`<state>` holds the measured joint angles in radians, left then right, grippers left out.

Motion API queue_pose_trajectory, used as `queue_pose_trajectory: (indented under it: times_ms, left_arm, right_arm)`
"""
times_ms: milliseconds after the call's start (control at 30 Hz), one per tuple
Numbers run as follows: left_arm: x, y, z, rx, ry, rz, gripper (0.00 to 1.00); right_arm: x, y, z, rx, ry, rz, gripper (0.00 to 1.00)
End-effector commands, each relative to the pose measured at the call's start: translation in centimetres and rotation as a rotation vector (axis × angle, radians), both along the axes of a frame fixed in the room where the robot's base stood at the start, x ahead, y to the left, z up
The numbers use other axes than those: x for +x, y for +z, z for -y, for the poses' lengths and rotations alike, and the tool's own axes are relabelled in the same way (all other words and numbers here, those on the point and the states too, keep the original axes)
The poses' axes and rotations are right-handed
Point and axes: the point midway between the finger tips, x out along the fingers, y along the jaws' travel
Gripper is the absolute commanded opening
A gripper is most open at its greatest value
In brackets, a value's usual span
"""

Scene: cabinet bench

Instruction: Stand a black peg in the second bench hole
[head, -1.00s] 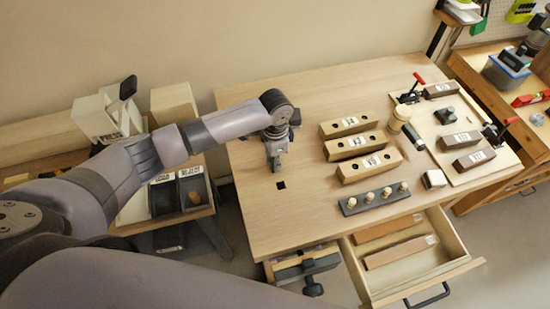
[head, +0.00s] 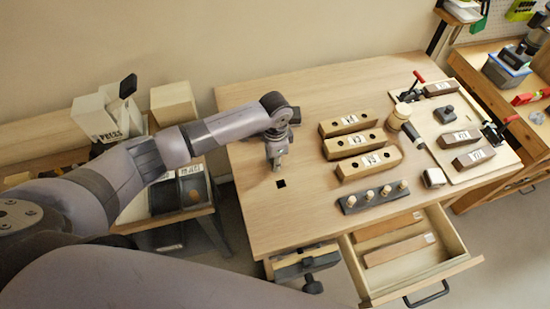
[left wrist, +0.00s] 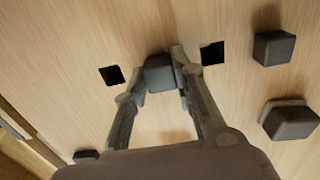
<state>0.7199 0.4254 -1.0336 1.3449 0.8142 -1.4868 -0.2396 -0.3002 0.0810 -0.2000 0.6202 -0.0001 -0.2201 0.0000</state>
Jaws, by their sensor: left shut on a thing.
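My left gripper (head: 277,167) points down at the left part of the bench (head: 300,220), beside a square hole (head: 280,183). In the left wrist view the gripper (left wrist: 160,85) is shut on a black peg (left wrist: 160,73), a dark square-topped block between its fingertips. One square hole (left wrist: 111,75) lies to the left of the peg and another hole (left wrist: 212,53) to its right. I cannot tell whether the peg's lower end is above the wood or in a hole. My right gripper is not in view.
The left wrist view also shows black blocks at right (left wrist: 273,48), (left wrist: 290,120) and lower left (left wrist: 86,156). Labelled wooden blocks (head: 368,165) and a dark rack with light pegs (head: 375,198) stand to the right. A drawer (head: 455,245) is open in front.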

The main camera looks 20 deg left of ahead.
Motion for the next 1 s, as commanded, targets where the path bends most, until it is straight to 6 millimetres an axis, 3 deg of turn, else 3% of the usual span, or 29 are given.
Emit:
queue_pose_trajectory:
  times_ms: [867, 900, 1000]
  left_arm:
    - [0.08, -0.76, -0.01, 0.0, -0.001, 0.001, 0.0]
    - [0.08, -0.76, -0.01, 0.0, -0.001, 0.001, 0.26]
    - [0.07, -0.77, -0.01, 0.0, 0.0, 0.001, 0.33]
  right_arm:
    - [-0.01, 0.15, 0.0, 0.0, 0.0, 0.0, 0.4]
    - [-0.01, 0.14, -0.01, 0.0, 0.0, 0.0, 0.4]
    - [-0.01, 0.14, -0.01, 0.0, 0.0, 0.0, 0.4]
